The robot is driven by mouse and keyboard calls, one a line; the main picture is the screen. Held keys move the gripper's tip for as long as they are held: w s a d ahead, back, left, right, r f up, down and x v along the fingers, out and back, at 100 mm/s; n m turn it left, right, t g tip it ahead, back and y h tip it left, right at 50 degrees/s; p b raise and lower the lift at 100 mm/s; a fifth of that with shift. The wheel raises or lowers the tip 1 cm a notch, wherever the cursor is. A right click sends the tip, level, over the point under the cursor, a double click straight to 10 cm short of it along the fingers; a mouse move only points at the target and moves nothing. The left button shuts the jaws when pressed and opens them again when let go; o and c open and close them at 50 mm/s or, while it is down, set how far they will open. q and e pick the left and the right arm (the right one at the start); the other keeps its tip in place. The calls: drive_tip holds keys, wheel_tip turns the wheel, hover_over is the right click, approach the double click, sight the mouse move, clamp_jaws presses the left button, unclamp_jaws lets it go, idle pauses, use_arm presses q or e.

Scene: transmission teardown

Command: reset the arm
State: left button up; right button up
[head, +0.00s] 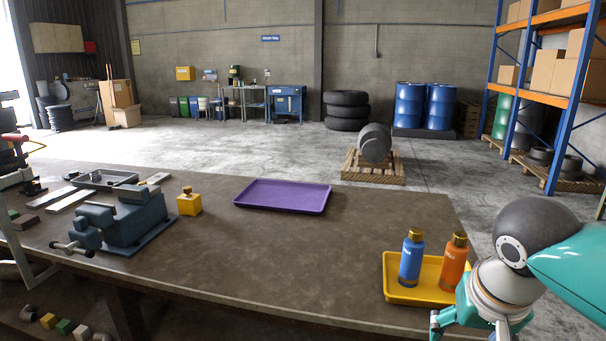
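My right arm, teal, grey and black, comes in from the right edge and bends down at the table's right end. Its lower end (470,320) is cut off by the bottom edge, beside the yellow tray. No fingertips show, so I cannot tell whether the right gripper is open or shut. No held object is visible there. My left arm and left gripper are not in view.
A metal tray (100,179) lies far left.

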drive_tip(key=w+a+f+n+g+y, duration=0.1)
drive_tip(key=a+f, duration=0.2)
drive_tip(key=f, duration=0.6)
drive_tip(key=a+f+n+g+y, duration=0.1)
drive_tip(key=a+f, duration=0.2)
drive_tip(key=f, duration=0.6)
drive_tip(key=w+a+f+n+g+y, duration=0.1)
drive_tip(key=a+f, duration=0.2)
drive_tip(key=f, duration=0.7)
drive_tip(key=s+a+f+m+y, duration=0.1)
drive_tip(key=s+f+y, duration=0.1)
drive_tip(key=s+f, duration=1.3)
wheel_tip(320, 180, down, 4)
drive_tip(key=shift+a+f+m+p, duration=0.2)
drive_tip(key=shift+a+m+p, duration=0.1)
drive_tip(key=shift+a+m, duration=0.1)
